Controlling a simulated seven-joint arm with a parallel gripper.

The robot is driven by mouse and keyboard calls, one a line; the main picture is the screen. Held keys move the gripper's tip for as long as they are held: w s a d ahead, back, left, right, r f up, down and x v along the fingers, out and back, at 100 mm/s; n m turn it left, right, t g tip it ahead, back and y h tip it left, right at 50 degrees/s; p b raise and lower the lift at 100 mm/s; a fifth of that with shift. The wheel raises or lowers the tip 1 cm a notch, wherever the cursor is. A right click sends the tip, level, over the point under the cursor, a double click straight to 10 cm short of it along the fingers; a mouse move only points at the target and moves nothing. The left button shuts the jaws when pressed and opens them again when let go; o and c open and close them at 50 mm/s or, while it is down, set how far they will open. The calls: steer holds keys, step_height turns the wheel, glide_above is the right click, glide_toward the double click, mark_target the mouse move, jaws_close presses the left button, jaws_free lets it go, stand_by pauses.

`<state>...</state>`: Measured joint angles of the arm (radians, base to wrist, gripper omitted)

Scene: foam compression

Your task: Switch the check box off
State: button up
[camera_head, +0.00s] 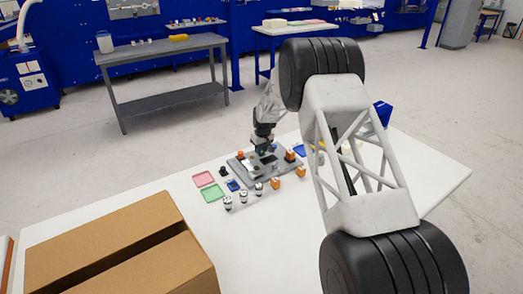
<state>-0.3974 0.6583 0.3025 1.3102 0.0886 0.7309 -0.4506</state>
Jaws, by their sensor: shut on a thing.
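My gripper (263,149) points down over a grey fixture (243,174) on the white table. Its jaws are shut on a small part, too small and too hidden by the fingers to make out. The fixture carries dark parts and orange blocks (290,156) at its right side. I cannot single out the check box or its switch at this size; it may be among the parts on or around the fixture.
A pink tray (203,179), a green tray (212,193) and a blue tray (233,185) lie left of the fixture. Small metal parts (243,196) stand in front. A large cardboard box (105,225) fills the table's near left.

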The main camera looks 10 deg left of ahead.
steer(key=shift+a+g+h, duration=0.1)
steer(key=shift+g+h, duration=0.2)
steer(key=o, duration=0.9)
steer(key=shift+r, duration=0.15)
steer(key=shift+s+d+r, duration=0.1)
steer(key=shift+r, duration=1.8)
steer(key=shift+d+r, duration=0.1)
steer(key=shift+r, duration=1.8)
